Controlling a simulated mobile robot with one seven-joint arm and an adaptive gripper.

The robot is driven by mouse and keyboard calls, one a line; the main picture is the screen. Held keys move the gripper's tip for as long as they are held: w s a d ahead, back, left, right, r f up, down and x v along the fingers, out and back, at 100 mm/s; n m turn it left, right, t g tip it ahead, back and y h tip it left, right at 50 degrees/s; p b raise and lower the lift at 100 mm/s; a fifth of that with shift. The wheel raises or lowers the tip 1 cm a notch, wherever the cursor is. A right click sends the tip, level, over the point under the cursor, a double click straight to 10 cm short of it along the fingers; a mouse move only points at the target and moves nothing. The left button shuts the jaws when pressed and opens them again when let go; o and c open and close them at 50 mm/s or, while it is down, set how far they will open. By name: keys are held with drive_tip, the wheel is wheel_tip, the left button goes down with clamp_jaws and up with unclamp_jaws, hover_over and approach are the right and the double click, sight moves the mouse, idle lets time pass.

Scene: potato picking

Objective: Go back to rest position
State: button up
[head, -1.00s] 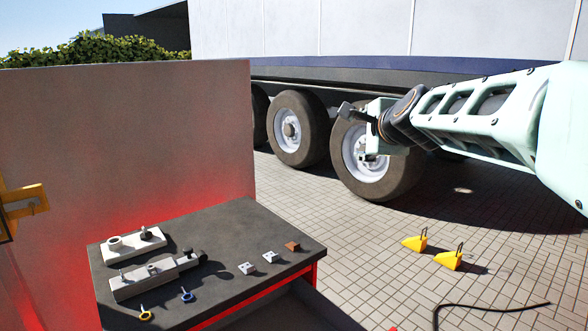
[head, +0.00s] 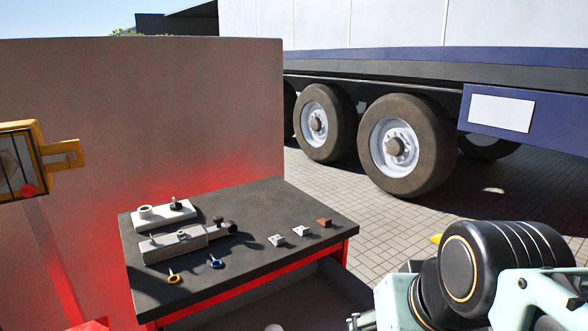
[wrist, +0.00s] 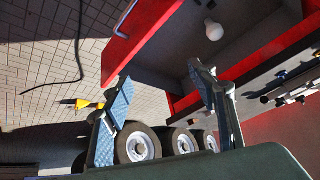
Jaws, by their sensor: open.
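My gripper (wrist: 160,78) is open and empty in the wrist view, its two blue-grey fingers spread apart with nothing between them. In the head view my arm is folded at the lower right, its dark joint and pale green links showing. Only a small piece of the gripper end may show at the bottom edge there. The wrist view is turned and looks past the fingers at the red-edged bench, the paving and the truck wheels.
A dark-topped bench (head: 262,205) with red edges holds grey fixtures (head: 175,243), two ring-headed pins and small blocks (head: 300,231). A tall panel (head: 120,120) stands behind it. A truck wheel (head: 395,146) stands beyond. A yellow wedge (wrist: 90,104) lies on open paving.

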wheel_tip(320, 180, up, 26)
drive_tip(key=s+p, duration=0.2)
drive_tip(key=p, duration=2.6)
drive_tip(key=shift+g+h, duration=0.3)
drive_tip(key=shift+g, duration=0.1)
drive_tip(key=shift+f, duration=0.1)
